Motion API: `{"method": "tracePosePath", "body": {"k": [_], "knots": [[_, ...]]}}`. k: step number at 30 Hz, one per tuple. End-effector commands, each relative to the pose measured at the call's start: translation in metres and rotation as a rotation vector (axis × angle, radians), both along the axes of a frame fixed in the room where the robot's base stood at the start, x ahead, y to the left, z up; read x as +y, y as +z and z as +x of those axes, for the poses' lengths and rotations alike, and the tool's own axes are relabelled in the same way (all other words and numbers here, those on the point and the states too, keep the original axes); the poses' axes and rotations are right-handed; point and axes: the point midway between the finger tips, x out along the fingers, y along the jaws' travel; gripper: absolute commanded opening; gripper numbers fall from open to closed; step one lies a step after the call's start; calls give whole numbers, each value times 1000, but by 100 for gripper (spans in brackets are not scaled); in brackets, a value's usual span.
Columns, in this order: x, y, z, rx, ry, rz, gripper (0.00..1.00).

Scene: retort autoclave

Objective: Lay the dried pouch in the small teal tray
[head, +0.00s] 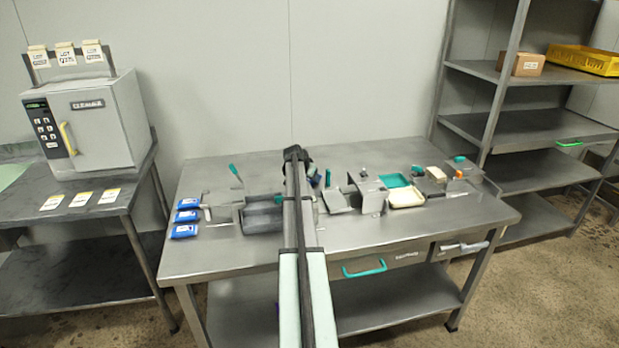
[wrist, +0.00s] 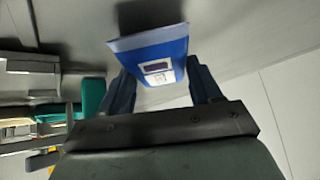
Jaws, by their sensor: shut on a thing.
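A blue pouch with a white label (wrist: 155,55) is between the two dark fingers of my gripper (wrist: 160,80) in the wrist view. My gripper is shut on it. In the head view my arm runs up the middle of the picture and its dark end (head: 297,153) is over the steel table; the held pouch is mostly hidden there. The small teal tray (head: 394,180) lies on the right half of the table, behind a cream tray (head: 406,197), to the right of my gripper. A teal surface (wrist: 94,96) also shows at the left of the wrist view.
Several blue pouches (head: 187,217) lie at the table's left edge. A grey bin (head: 262,217) stands just left of my arm, and upright metal stands (head: 371,196) stand between my arm and the teal tray. A steel shelf (head: 520,125) is at right.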

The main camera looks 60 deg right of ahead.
Motion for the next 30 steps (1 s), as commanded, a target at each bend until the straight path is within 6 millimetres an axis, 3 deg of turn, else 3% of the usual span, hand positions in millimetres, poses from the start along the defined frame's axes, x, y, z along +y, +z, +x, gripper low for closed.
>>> {"method": "tracePosePath", "body": {"k": [2, 3, 11, 22, 30], "knots": [[0, -1, 0, 0, 0, 0, 13], [0, -1, 0, 0, 0, 0, 65], [0, -1, 0, 0, 0, 0, 90], [5, 5, -1, 0, 0, 0, 90], [32, 39, -5, 0, 0, -1, 90]]}}
